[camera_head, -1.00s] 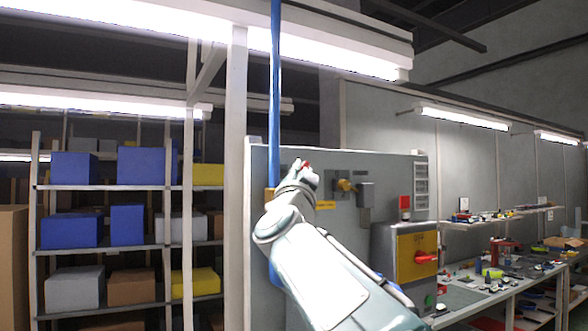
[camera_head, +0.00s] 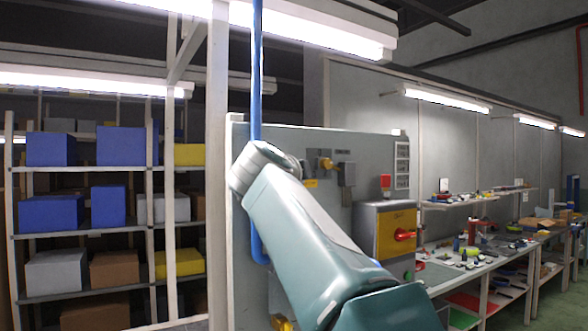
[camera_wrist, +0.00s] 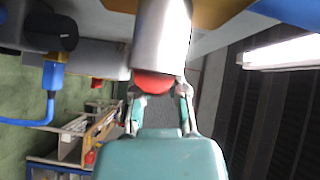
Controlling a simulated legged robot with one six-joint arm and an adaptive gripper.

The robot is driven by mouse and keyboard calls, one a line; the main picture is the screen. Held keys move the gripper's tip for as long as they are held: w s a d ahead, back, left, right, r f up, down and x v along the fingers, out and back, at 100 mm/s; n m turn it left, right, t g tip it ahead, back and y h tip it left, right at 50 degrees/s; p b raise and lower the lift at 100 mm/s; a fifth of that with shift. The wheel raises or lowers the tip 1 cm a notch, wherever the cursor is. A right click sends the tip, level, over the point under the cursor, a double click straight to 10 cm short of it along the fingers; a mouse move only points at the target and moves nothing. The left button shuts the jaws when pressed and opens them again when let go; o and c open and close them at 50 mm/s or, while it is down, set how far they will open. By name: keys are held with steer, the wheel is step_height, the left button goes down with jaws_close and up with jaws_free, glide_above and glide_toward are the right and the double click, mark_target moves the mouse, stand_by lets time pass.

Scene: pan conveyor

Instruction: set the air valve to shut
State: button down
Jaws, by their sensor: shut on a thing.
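In the wrist view, my gripper (camera_wrist: 158,98) is shut on the red end (camera_wrist: 153,83) of a pale silver bar, which looks like the air valve's handle (camera_wrist: 162,35). A brass-coloured body (camera_wrist: 215,10) shows above the bar at the top edge. In the head view, the blue air pipe (camera_head: 257,80) runs down the left side of the grey panel (camera_head: 370,148). My arm reaches up to the pipe there and hides the valve, its handle and my fingers. The handle's angle to the pipe cannot be told.
A yellow fitting (camera_head: 326,163) and a grey box (camera_head: 347,174) sit on the panel just right of my wrist. A yellow box with a red knob (camera_head: 405,235) is further right. Shelves with boxes (camera_head: 118,205) stand left; a cluttered workbench (camera_head: 470,265) is at right.

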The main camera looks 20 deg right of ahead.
steer(key=shift+f+m+g+y, duration=0.4)
steer(key=shift+f+m+y, duration=0.1)
steer(key=shift+f, duration=0.2)
steer(key=c, duration=0.6)
jaws_free()
steer(key=shift+d, duration=0.1)
steer(key=shift+c, duration=0.2)
steer(key=shift+s+a+r, duration=0.25)
steer(key=shift+s+a, duration=0.05)
steer(key=shift+s, duration=0.05)
steer(key=v, duration=1.1)
steer(key=shift+f, duration=0.2)
steer(key=shift+r, duration=0.1)
